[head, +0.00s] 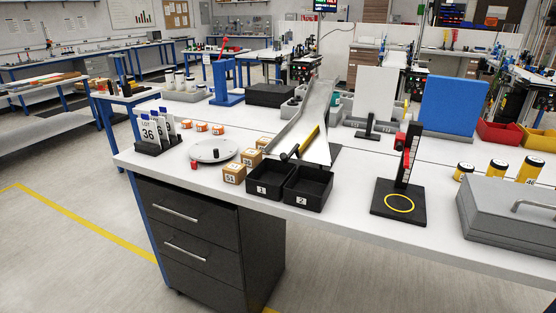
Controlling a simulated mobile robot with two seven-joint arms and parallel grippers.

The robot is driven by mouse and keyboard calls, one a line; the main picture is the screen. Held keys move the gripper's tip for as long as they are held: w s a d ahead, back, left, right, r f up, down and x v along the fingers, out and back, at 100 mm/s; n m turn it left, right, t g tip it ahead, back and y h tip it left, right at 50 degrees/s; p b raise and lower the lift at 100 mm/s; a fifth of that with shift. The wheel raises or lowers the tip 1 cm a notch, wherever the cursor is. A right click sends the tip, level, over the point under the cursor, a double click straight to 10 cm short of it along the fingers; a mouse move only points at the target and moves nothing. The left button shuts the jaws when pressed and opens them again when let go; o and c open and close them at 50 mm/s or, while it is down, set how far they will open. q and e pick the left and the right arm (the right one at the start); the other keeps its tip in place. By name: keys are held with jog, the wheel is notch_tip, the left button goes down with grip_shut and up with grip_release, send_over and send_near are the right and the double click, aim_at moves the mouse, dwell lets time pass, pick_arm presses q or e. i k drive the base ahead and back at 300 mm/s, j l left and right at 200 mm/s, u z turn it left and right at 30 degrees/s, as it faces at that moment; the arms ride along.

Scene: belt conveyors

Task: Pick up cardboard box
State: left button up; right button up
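Several small brown cardboard boxes stand in a row on the white workbench (350,219), left of the two black bins. The nearest cardboard box (234,174) carries a label that seems to read 51. A second box (250,157) stands behind it and a third (264,143) farther back, near the foot of the metal chute. Neither of my grippers shows in the head view.
Black bins 1 (264,190) and 2 (301,200) stand right of the boxes, below a sloping metal chute (313,110). A round grey plate (214,150) lies to the left. A black stand (398,203) and a grey case (500,222) are at right.

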aim_at(250, 156)
jog(key=i+j+z, duration=0.15)
jog(key=z, duration=0.25)
jog(key=i+j+z, duration=0.1)
jog(key=j+z, duration=0.3)
jog(key=i+j+z, duration=0.1)
jog(key=j+z, duration=0.65)
jog(key=i+l, duration=0.05)
jog(key=l, duration=0.05)
